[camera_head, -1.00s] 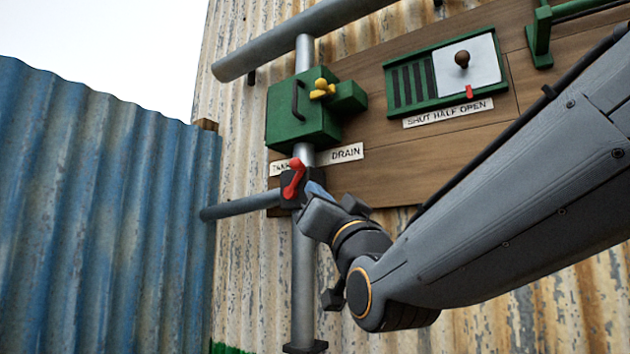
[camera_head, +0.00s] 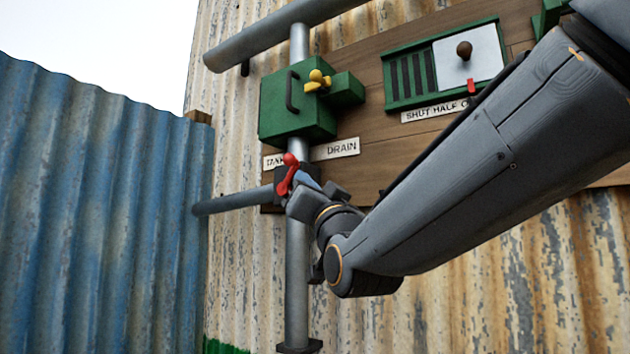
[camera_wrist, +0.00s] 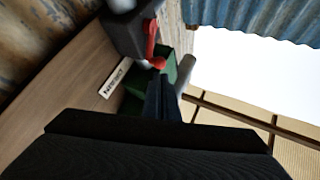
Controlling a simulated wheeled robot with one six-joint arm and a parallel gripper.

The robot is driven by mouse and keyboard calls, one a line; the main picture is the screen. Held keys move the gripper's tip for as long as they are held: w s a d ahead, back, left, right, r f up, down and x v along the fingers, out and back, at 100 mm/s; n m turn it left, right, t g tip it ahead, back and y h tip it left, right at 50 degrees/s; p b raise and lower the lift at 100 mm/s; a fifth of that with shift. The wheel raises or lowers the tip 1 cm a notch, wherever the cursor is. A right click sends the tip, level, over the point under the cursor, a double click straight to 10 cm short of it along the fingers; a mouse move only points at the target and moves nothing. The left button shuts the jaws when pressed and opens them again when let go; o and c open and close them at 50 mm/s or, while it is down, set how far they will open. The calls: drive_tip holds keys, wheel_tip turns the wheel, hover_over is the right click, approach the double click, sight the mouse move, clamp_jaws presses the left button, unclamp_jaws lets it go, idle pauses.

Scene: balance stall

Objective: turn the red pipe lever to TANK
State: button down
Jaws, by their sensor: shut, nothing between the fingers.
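The red pipe lever (camera_head: 286,177) sits on a dark valve block on the upright grey pipe. It points up with a slight lean to the right, its knob at the top. The TANK label (camera_head: 272,162) is at its upper left, partly hidden. The DRAIN label (camera_head: 336,149) is at its upper right. My gripper (camera_head: 305,181) is shut and empty, just right of the lever. In the wrist view the shut fingers (camera_wrist: 162,92) reach close to the knob of the red lever (camera_wrist: 151,42). I cannot tell whether they touch it.
A green box (camera_head: 295,103) with a yellow knob (camera_head: 318,81) stands above the lever. A green-framed sliding panel (camera_head: 445,65) is on the board at upper right. A side pipe (camera_head: 232,202) runs left towards the blue corrugated wall (camera_head: 95,215).

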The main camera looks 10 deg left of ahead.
sight(289, 161)
drive_tip(key=p+x, duration=0.3)
drive_tip(key=x, duration=0.5)
drive_tip(key=shift+w+r+p, duration=0.1)
drive_tip(key=shift+p, duration=0.2)
drive_tip(key=shift+a+r, duration=0.15)
